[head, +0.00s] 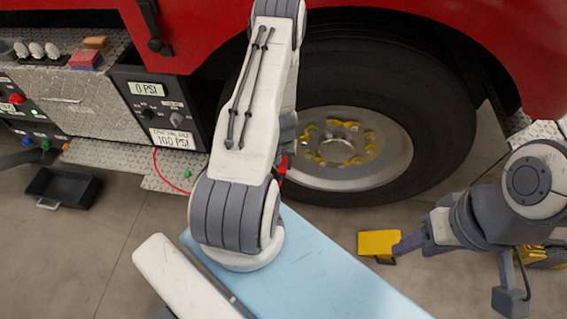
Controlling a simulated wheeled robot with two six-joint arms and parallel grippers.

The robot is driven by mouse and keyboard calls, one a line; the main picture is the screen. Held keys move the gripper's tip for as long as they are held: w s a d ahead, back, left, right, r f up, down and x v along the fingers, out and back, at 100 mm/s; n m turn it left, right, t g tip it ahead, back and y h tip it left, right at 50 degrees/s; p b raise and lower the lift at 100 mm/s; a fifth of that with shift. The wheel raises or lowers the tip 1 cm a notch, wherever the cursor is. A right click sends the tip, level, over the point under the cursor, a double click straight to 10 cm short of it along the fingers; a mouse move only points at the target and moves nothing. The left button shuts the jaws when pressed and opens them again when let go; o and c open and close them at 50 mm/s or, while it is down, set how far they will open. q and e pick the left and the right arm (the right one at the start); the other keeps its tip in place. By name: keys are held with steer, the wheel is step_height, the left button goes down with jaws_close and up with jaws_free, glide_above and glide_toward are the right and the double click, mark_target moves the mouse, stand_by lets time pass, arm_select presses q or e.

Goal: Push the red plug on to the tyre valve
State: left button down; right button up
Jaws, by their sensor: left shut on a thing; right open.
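A small red piece, which looks like the red plug (283,166), shows just past the right edge of my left arm, in front of the wheel. My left gripper (287,145) is mostly hidden behind that arm; only a grey part shows, shut at the red plug. A thin red hose (161,176) runs from the panel and passes behind my arm. The tyre (428,110) is large and black with a silver hub (338,149). The tyre valve cannot be made out. My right gripper (402,245) is low at the right, open, close to a yellow block.
The yellow block (377,243) lies on the floor by the tyre. A control panel (160,110) reads 0 PSI above and 100 PSI below. A black tray (62,187) is on the floor at left. The red truck body (440,25) overhangs the tyre. A light blue surface (310,270) fills the lower middle.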

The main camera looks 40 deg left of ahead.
arm_select(q)
steer(key=shift+w+a+p, duration=0.2)
steer(key=shift+w+p, duration=0.15)
steer(key=shift+p, duration=1.15)
stand_by(1.0)
steer(key=shift+c, duration=2.2)
jaws_free()
steer(key=shift+r, duration=0.1)
step_height(320, 180, up, 10)
steer(key=p, duration=1)
steer(key=shift+r, duration=0.2)
